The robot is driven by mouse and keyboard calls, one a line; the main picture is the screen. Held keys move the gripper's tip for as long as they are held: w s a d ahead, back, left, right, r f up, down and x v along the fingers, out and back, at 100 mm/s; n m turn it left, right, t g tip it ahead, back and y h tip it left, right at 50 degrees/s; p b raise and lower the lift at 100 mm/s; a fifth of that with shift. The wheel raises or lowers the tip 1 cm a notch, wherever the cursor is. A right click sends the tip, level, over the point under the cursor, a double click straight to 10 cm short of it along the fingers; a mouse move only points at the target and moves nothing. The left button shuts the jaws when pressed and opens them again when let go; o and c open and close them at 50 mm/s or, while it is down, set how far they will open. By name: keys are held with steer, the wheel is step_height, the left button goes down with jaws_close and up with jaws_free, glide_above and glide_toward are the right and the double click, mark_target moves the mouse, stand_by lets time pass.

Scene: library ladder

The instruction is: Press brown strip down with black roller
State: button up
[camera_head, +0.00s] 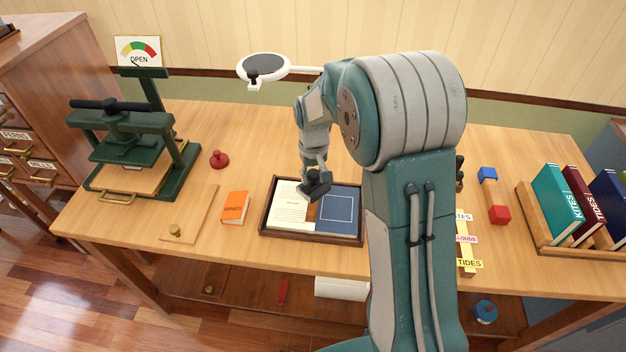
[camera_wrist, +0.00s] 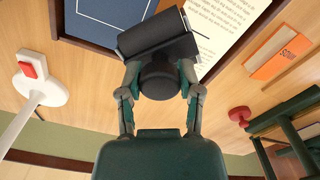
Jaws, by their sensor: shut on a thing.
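A black roller (camera_head: 316,187) is held in my gripper (camera_head: 317,172). The wrist view shows the roller (camera_wrist: 157,36) crosswise ahead of my gripper (camera_wrist: 160,85), whose fingers are shut on its round black handle. The brown strip (camera_head: 312,213) lies between a white printed page (camera_head: 291,213) on the left and a blue panel (camera_head: 339,213) on the right, inside a dark-framed tray (camera_head: 310,238). The roller is over the strip and hides its upper part. I cannot tell whether it touches the strip.
An orange book (camera_head: 235,207), a knobbed board (camera_head: 190,215) and a red knob (camera_head: 219,159) lie left of the tray. A green press (camera_head: 160,150) stands far left, a round magnifier (camera_head: 263,68) behind. Blocks (camera_head: 499,214) and racked books (camera_head: 580,205) are right.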

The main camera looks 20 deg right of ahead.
steer(key=shift+r, duration=1.8)
